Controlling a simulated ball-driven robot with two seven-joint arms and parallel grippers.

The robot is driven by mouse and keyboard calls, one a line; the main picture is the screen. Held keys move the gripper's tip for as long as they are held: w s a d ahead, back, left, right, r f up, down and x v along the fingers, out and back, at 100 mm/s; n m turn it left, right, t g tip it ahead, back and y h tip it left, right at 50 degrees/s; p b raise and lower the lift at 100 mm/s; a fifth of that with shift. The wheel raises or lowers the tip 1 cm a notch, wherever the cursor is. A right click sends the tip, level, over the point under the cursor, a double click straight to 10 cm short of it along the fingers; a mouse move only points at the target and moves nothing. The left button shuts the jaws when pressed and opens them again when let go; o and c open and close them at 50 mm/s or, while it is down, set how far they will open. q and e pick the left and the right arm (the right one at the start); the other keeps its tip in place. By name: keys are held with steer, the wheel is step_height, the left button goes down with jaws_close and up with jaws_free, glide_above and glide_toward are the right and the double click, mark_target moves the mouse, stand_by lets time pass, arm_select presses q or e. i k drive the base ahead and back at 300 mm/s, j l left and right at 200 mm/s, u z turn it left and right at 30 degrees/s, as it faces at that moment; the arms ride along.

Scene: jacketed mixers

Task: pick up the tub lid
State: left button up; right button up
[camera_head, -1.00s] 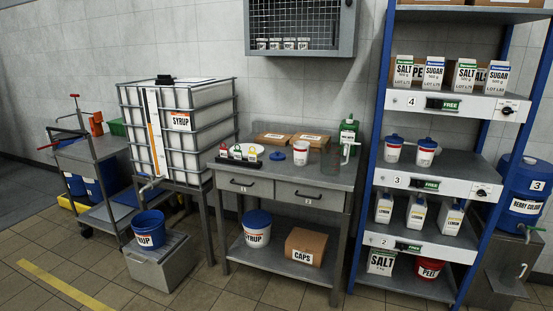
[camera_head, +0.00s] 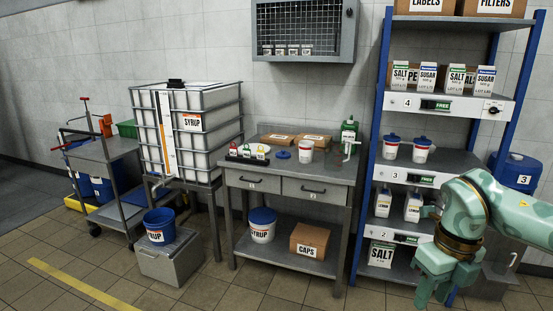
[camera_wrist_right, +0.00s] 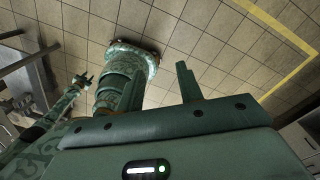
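A round blue lid (camera_head: 281,155) lies flat on the grey workbench top (camera_head: 268,176). Just right of it stands a white tub (camera_head: 305,151) with a red-and-white label. My right gripper (camera_head: 434,296) hangs low at the right in the head view, in front of the shelf rack and far from the lid. In the right wrist view its two fingers (camera_wrist_right: 160,76) are apart with only floor tiles between them, so it is open and empty. My left gripper (camera_wrist_right: 83,80) seems to show small at the left of that view; its fingers are too small to judge.
A wall cabinet (camera_head: 304,30) hangs above. The blue-framed rack (camera_head: 373,130) stands right of the bench. Floor in front is clear.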

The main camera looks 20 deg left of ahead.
mark_target(282, 154)
steer(key=i+j+u, duration=0.2)
steer(key=i, duration=0.4)
steer(key=i+u, duration=0.15)
steer(key=i, duration=0.4)
steer(key=i+u, duration=0.2)
steer(key=i, duration=0.4)
steer(key=i+u, duration=0.15)
steer(key=i, duration=0.45)
steer(key=i+l+u, duration=0.2)
steer(key=i, duration=0.4)
steer(key=i+l+u, duration=0.2)
steer(key=i, duration=0.35)
